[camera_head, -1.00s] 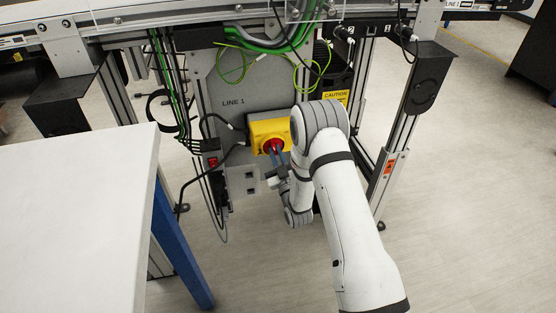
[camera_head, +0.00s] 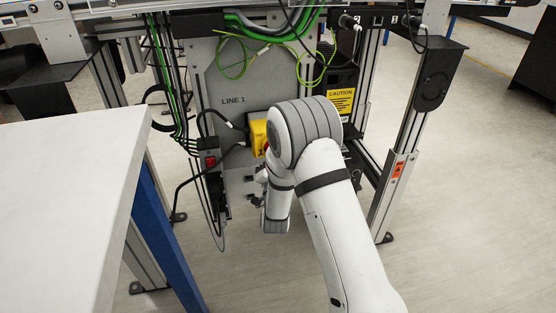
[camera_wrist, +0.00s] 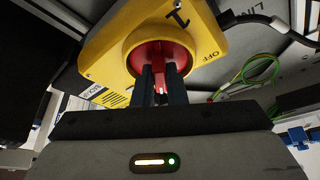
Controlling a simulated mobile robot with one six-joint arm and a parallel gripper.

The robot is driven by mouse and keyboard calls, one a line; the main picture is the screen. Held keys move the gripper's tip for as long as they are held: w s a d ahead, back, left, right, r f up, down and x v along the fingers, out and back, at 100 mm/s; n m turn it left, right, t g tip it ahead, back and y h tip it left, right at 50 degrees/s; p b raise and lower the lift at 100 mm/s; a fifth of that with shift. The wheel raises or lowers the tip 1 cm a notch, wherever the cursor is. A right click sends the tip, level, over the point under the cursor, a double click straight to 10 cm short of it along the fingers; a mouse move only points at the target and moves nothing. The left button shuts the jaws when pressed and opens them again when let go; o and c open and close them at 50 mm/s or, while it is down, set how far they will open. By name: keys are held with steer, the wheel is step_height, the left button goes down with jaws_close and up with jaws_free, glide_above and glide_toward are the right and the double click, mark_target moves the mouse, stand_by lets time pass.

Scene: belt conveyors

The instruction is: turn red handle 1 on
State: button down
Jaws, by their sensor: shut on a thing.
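Red handle 1 (camera_wrist: 158,55) is a red rotary knob on a yellow switch box (camera_wrist: 203,48), seen close up in the wrist view. The box carries an "I" mark and an "OFF" mark. In the head view the yellow box (camera_head: 257,133) is on the grey panel marked LINE 1, mostly hidden behind my arm. My gripper (camera_wrist: 161,78) is shut on the red handle, its two dark fingers on either side of the grip bar. In the head view the gripper and most of the handle are hidden by my arm.
A white table (camera_head: 70,190) with a blue leg stands at the left. Black cables and a small red switch (camera_head: 210,161) are left of the box. A yellow caution label (camera_head: 340,101) and a metal post (camera_head: 397,190) are to the right. Open floor lies at the right.

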steer(key=shift+r+m+h+b, duration=0.15)
steer(key=shift+m+h+b, duration=0.2)
steer(key=shift+m+h, duration=0.7)
steer(key=shift+m+y, duration=0.25)
steer(key=shift+m, duration=0.1)
steer(key=shift+w, duration=0.1)
steer(key=c, duration=1.5)
jaws_free()
steer(key=shift+o, duration=0.2)
steer(key=shift+g, duration=0.3)
steer(key=p+v, duration=0.2)
steer(key=v, duration=0.6)
